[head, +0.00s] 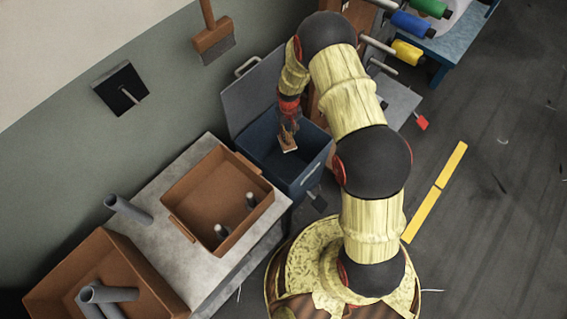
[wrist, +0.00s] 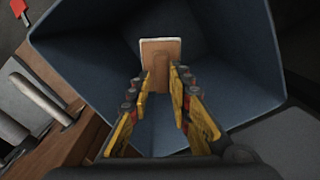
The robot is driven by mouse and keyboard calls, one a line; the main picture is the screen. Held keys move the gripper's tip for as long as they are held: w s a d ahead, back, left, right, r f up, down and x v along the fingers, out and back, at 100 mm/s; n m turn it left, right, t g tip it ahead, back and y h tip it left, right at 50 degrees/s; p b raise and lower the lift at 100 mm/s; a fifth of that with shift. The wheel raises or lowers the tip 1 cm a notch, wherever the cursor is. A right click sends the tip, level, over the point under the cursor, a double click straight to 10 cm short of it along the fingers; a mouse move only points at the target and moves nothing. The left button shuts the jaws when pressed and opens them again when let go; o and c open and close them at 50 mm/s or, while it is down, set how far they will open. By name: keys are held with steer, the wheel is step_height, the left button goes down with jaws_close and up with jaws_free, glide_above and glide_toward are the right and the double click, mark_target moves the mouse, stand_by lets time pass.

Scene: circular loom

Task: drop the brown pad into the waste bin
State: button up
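The brown pad (head: 288,146) is a small flat block with a pale edge, seen at my gripper's tips over the opening of the waste bin. My gripper (head: 289,130) appears shut on the pad and points down into the bin. The waste bin (head: 312,178) is dark blue with its grey lid (head: 253,92) raised. In the wrist view the bin's blue walls (wrist: 85,60) surround the pad.
A grey bench (head: 167,247) with a brown tray (head: 190,185) holding grey spools stands left of the bin. A brush (head: 213,40) and a black dustpan (head: 122,90) hang on the wall. A wooden post (wrist: 65,150) stands close beside the bin. Floor at right is largely clear.

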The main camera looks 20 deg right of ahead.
steer(key=o, duration=0.4)
step_height(320, 180, up, 12)
steer(key=shift+f, duration=0.1)
stand_by(0.6)
